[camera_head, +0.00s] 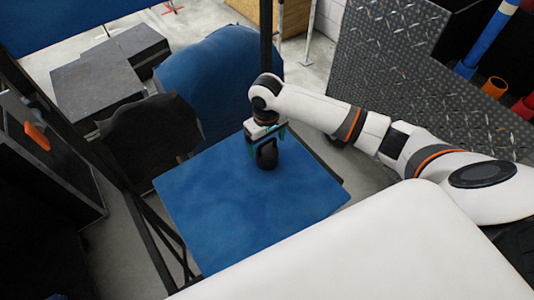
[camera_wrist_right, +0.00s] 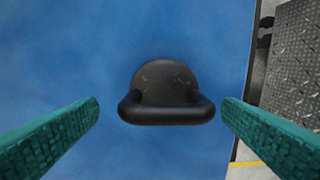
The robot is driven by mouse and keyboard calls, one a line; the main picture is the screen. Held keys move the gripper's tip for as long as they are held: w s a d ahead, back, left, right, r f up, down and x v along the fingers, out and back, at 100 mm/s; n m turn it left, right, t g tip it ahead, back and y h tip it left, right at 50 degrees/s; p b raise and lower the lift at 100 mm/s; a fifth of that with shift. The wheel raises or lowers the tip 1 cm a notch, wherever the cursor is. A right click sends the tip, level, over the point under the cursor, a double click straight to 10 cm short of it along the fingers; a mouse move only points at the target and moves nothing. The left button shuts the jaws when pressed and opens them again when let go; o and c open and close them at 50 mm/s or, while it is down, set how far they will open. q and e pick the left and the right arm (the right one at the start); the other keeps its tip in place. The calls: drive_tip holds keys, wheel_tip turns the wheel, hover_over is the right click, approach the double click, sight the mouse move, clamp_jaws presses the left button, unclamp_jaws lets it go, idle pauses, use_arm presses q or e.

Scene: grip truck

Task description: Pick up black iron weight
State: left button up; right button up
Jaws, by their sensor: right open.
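The black iron weight (camera_head: 267,155) stands on the blue table top (camera_head: 230,220), near its far edge. In the right wrist view the weight (camera_wrist_right: 166,92) shows from above, with a thick handle bar across its nearer side. My right gripper (camera_head: 265,138) is just above the weight in the head view and partly hides it. In the wrist view its two green fingers (camera_wrist_right: 160,120) are spread wide, one on each side of the weight, with gaps on both sides. I cannot tell how far the fingertips are above the table. My left gripper is not in view.
A blue padded chair-like shape (camera_head: 205,75) stands behind the table. Black boxes (camera_head: 97,85) are at the back left. A metal checker plate (camera_head: 385,70) is on the right. An orange item (camera_head: 37,136) is at the far left. The table around the weight is clear.

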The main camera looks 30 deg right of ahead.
sight(267, 149)
drive_tip(key=f, duration=0.2)
drive_tip(key=f+p, duration=0.1)
drive_tip(key=f, duration=0.2)
drive_tip(key=shift+w+d, duration=0.2)
drive_tip(key=shift+f, duration=0.35)
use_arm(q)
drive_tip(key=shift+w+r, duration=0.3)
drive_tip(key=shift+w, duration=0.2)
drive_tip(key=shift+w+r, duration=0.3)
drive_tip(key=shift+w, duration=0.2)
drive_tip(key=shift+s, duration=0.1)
use_arm(e)
drive_tip(key=shift+c, duration=0.6)
drive_tip(key=c, duration=1.8)
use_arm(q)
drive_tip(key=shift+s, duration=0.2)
use_arm(e)
drive_tip(key=shift+w+r, duration=0.15)
drive_tip(key=shift+w, duration=0.05)
clamp_jaws()
